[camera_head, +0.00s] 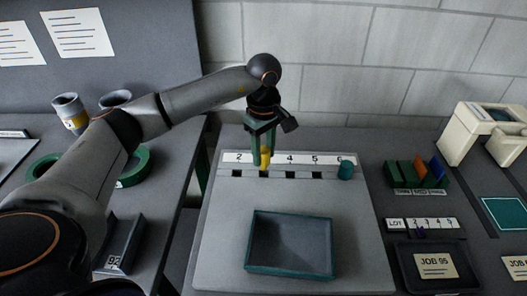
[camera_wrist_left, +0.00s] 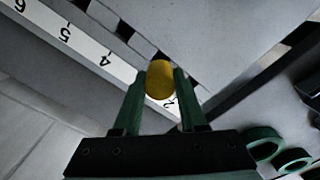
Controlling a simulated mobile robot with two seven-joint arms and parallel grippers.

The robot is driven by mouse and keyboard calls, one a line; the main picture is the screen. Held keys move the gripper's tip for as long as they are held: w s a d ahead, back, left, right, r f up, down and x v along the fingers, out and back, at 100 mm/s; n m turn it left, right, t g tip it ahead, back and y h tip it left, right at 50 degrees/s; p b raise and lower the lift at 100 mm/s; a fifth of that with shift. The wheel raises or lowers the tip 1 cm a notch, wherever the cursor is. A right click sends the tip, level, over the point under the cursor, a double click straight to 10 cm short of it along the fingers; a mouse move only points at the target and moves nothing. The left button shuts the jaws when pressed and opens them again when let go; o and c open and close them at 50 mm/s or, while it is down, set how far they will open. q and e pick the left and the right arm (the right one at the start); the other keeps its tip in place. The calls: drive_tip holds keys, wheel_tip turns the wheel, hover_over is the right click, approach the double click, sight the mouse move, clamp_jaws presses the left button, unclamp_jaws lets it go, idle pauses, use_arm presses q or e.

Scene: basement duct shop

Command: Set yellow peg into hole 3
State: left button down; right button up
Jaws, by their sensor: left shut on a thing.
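My left gripper (camera_head: 262,160) points down over the numbered strip and is shut on the yellow peg (camera_head: 266,157). In the left wrist view the yellow peg (camera_wrist_left: 159,80) sits between the two green fingers (camera_wrist_left: 160,92). In the head view its lower end is just above or at hole 3 (camera_head: 263,174), the dark square between those of 2 and 4. I cannot tell whether its tip is in the hole. The gripper and peg hide the label 3 in both views. My right gripper is not in view.
An open teal-rimmed tray (camera_head: 247,262) lies in front. Holes 2, 4 and 5 look empty. Coloured cards in a rack (camera_head: 418,182) stand on the right. A wall is behind.

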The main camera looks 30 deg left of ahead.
sight(264, 164)
use_arm(q)
drive_tip(key=shift+f, duration=0.1)
drive_tip(key=shift+f+b, duration=1.55)
drive_tip(key=shift+f, duration=0.45)
drive_tip(key=shift+c, duration=1.9)
unclamp_jaws()
wheel_tip(264, 164, up, 2)
drive_tip(key=shift+r, duration=0.25)
wheel_tip(264, 164, up, 9)
drive_tip(key=shift+f, duration=0.2)
drive_tip(key=shift+r, duration=0.75)
